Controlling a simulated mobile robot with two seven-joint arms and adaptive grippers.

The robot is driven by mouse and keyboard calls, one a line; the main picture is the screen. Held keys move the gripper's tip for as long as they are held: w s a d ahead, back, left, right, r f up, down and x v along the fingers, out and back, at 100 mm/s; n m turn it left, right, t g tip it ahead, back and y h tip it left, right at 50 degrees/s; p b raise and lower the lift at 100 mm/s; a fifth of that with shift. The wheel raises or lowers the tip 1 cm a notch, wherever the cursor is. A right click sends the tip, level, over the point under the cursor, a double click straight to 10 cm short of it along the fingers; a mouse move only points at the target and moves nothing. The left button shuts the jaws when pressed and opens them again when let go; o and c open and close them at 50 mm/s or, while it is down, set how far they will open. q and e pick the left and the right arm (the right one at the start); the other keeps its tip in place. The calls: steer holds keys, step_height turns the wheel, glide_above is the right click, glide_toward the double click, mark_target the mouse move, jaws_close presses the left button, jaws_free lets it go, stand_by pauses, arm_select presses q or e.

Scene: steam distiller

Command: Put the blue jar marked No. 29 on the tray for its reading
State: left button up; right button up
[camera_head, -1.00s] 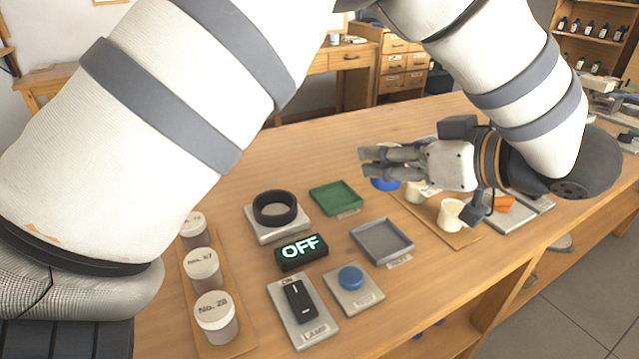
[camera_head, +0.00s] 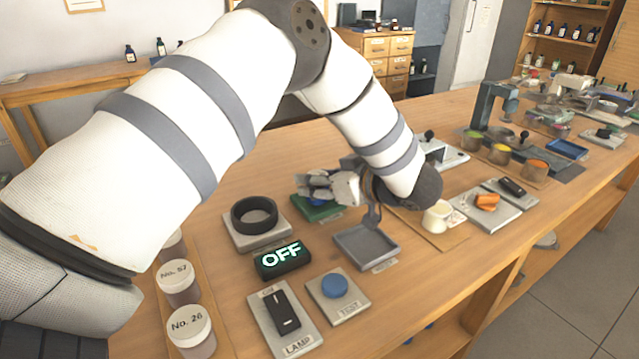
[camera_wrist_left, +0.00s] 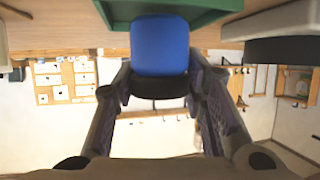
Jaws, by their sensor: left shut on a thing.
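My left gripper (camera_head: 322,186) is over the green tray (camera_head: 312,212) in the head view. In the left wrist view its two fingers are closed on the sides of a blue jar (camera_wrist_left: 160,45) with a dark band at one end. Fingers and wrist hide the jar in the head view, and its number does not show. The green tray also shows in the wrist view (camera_wrist_left: 215,8), right by the jar's blue end; I cannot tell whether they touch. The grey tray (camera_head: 367,246) in front is empty. My right gripper is out of view.
A black ring (camera_head: 254,215) on a pale base, an OFF sign (camera_head: 282,259), a lamp switch (camera_head: 282,310) and a blue test button (camera_head: 334,286) stand nearby. White-lidded jars (camera_head: 190,328) line the left. A cream cup (camera_head: 437,216) stands right of the gripper.

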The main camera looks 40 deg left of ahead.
arm_select(q)
steer(key=shift+f, duration=0.4)
steer(key=shift+r, duration=0.15)
steer(key=o, duration=1.3)
steer(key=shift+f, duration=0.2)
steer(key=shift+d+r, duration=0.1)
steer(key=shift+r, duration=0.2)
steer(key=v, duration=1.1)
steer(key=shift+d+r, duration=0.1)
steer(key=shift+d, duration=0.3)
